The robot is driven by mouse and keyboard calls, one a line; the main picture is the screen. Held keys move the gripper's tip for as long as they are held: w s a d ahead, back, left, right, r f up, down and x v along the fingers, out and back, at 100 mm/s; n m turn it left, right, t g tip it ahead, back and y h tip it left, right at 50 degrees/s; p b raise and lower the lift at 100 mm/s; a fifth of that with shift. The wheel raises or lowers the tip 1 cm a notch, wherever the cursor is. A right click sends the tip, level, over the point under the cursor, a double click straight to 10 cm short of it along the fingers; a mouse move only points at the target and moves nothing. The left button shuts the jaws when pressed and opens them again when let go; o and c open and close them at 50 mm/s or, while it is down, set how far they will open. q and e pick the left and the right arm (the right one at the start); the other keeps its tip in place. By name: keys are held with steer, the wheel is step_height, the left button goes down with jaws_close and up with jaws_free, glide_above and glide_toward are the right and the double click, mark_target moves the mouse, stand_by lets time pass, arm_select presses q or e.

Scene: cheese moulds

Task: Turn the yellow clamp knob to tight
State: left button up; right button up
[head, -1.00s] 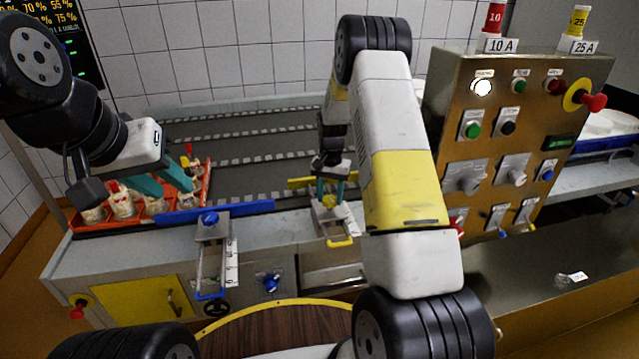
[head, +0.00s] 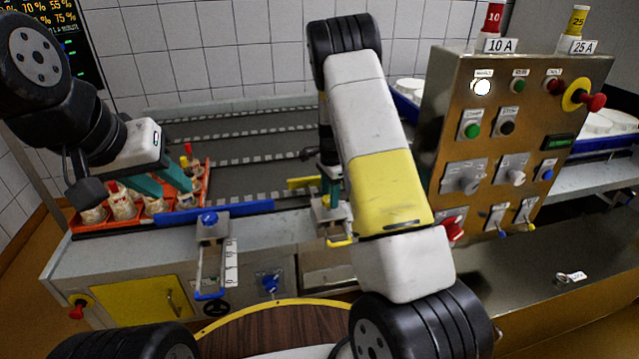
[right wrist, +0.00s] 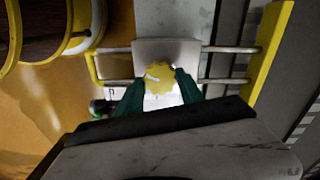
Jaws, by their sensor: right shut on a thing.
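The yellow clamp knob (right wrist: 160,74) is between the teal fingers of my right gripper (right wrist: 161,80) in the right wrist view. The gripper is shut on it from two sides. A white mark on the knob points to the left in that view. The knob sits on a pale clamp block (right wrist: 150,50) that rides on two rods. In the head view my right gripper (head: 331,188) points down at the clamp, and its fingers and my arm hide the knob. My left gripper (head: 164,184) is open above the orange crate (head: 207,188), fingers apart.
A blue-knobbed clamp (head: 209,219) with a blue fence (head: 250,207) stands left of the yellow one. A yellow fence bar (head: 303,183) is beside my right fingers. The control panel (head: 485,140) stands to the right of my right arm. The conveyor belt (head: 250,170) lies behind.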

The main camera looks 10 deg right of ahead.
steer(key=shift+m, duration=0.5)
steer(key=o, duration=1.4)
steer(key=shift+r, duration=3.95)
